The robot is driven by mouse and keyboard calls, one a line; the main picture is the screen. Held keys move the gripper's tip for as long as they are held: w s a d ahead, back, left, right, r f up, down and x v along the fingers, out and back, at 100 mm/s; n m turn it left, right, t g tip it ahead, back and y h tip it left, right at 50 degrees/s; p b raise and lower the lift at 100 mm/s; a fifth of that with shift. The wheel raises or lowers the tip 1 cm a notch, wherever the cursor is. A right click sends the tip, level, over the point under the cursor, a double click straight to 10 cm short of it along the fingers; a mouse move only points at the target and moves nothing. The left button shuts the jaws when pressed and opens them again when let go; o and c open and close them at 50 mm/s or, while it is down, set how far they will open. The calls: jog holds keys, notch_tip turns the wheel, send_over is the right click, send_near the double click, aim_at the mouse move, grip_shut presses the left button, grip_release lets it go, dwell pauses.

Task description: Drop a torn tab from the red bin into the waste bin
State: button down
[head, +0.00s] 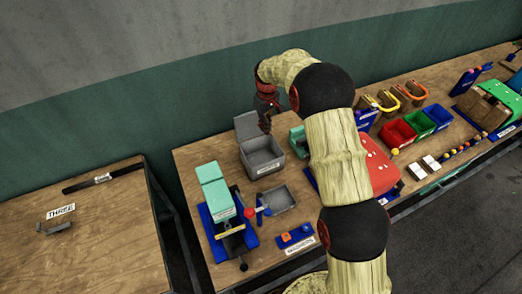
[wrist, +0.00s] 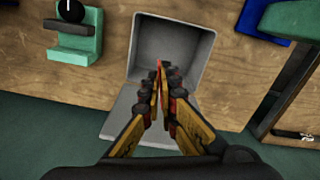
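The waste bin is a grey box (head: 261,163) with its lid (head: 247,126) standing open, at the far side of the table in the head view. In the wrist view the bin (wrist: 207,52) opens below my fingers, and its lid lies toward the bottom. My gripper (wrist: 159,74) points down over the bin opening with its fingertips close together. A small red sliver, seemingly the torn tab (wrist: 160,65), shows between the tips. In the head view my gripper (head: 267,122) is partly dark and small. The red bin (head: 398,134) stands to the right; its contents are unclear.
A green and blue press (head: 215,195) and a grey tray (head: 279,200) stand in front of the waste bin. A green holder (wrist: 75,42) is left of the bin in the wrist view. Green (head: 418,123) and blue (head: 439,115) bins sit beside the red one.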

notch_tip(320, 180, down, 6)
jog(key=b, duration=0.2)
jog(key=shift+b, duration=0.35)
jog(key=c, duration=2)
grip_release()
jog(key=shift+o, duration=0.2)
jog(key=shift+r, duration=0.1)
notch_tip(320, 180, up, 12)
jog(key=shift+f, duration=0.1)
jog(key=shift+w, duration=0.1)
